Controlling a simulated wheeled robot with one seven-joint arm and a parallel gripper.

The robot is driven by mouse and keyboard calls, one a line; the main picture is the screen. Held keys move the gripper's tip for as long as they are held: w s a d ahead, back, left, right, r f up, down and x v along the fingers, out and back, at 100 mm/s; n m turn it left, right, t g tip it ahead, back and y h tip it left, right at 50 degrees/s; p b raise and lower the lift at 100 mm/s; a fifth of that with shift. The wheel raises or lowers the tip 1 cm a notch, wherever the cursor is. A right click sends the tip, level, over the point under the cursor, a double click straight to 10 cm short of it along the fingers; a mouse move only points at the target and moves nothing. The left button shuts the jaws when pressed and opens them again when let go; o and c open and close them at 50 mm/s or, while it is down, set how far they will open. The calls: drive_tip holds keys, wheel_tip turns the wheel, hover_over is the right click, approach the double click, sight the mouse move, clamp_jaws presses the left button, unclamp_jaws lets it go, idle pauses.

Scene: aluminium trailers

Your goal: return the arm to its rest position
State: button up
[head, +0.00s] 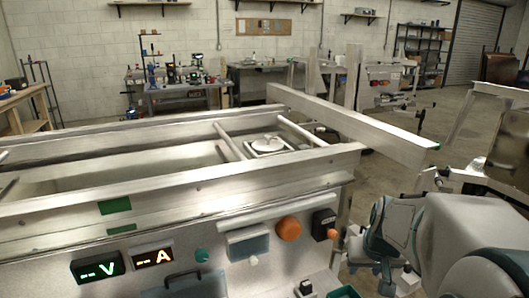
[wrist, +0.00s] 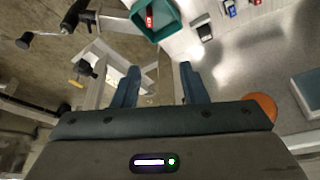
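My gripper (wrist: 158,70) shows in the wrist view with its two blue-grey fingers spread apart and nothing between them. It is open and empty. In the head view my gripper (head: 366,232) hangs at the lower right, just right of the aluminium trailer's (head: 200,205) end panel. My white arm fills the lower right corner. The fingertips are partly hidden there.
The trailer panel bears a green display (head: 97,267), an orange display (head: 152,256) and an orange knob (head: 289,228). A long metal beam (head: 350,125) runs across the right. A teal bin (wrist: 155,18) lies beyond my fingers. Floor shows behind the beam.

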drive_tip(key=s+a+r+n+g+p, duration=0.1)
drive_tip(key=s+a+r+p, duration=0.2)
drive_tip(key=s+a, duration=0.7)
drive_tip(key=shift+s+a+r+n+y, duration=0.2)
drive_tip(key=shift+s+r+n+y, duration=0.15)
drive_tip(key=shift+s+r, duration=0.45)
